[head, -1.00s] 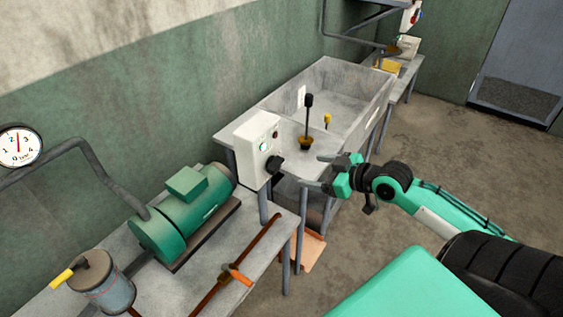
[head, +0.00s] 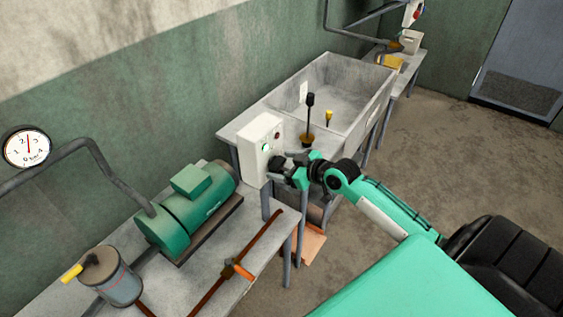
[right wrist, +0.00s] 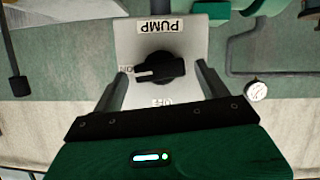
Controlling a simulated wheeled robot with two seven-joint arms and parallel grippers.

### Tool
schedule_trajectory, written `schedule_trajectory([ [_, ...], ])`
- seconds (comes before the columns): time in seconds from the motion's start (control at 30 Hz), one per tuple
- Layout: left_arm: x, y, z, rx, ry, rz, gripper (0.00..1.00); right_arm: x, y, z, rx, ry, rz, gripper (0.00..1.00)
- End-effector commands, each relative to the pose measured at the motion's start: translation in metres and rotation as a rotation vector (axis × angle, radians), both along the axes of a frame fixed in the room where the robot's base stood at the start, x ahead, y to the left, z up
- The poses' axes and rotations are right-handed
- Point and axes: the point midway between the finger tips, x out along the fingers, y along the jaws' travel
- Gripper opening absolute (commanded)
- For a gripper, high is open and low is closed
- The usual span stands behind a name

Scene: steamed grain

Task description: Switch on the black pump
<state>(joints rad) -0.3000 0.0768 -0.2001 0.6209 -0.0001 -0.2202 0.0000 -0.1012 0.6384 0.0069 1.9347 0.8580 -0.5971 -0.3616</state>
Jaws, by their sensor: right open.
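A white switch box (head: 256,158) stands at the near end of the sink bench, with a small greenish light on its front. In the right wrist view its panel reads PUMP, upside down, and carries a black rotary knob (right wrist: 165,70). The knob's pale mark points left, towards a label that seems to read ON; a partly hidden label below seems to read OFF. My right gripper (head: 281,172) is open at the box front, its fingers on either side of the knob; contact cannot be told. In the head view it hides most of the knob. My left gripper is out of view.
A green motor (head: 190,215) sits on the near bench, beside pipes and a yellow-handled canister (head: 112,277). A pressure gauge (head: 27,147) is at the left. Open floor lies right.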

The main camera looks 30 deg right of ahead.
Motion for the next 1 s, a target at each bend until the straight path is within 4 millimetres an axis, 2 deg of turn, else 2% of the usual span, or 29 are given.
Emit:
schedule_trajectory([
  [0.13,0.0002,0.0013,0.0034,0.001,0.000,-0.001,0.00,0.0080,0.0027,-0.0023,0.000,-0.001,-0.001,0.76],
  [0.43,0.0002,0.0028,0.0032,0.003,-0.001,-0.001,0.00,0.0095,0.0037,-0.0042,-0.001,0.000,0.000,0.76],
  [0.47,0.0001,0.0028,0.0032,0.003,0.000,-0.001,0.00,0.0095,0.0037,-0.0042,-0.001,0.000,0.000,0.74],
  [0.6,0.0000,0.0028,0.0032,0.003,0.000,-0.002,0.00,0.0095,0.0036,-0.0041,-0.001,0.000,0.000,0.47],
  [0.7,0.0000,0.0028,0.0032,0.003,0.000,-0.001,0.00,0.0094,0.0035,-0.0040,-0.001,0.000,0.000,0.32],
  [1.0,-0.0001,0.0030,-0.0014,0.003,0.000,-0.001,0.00,0.0099,0.0020,-0.0051,0.083,0.036,0.001,0.32],
])
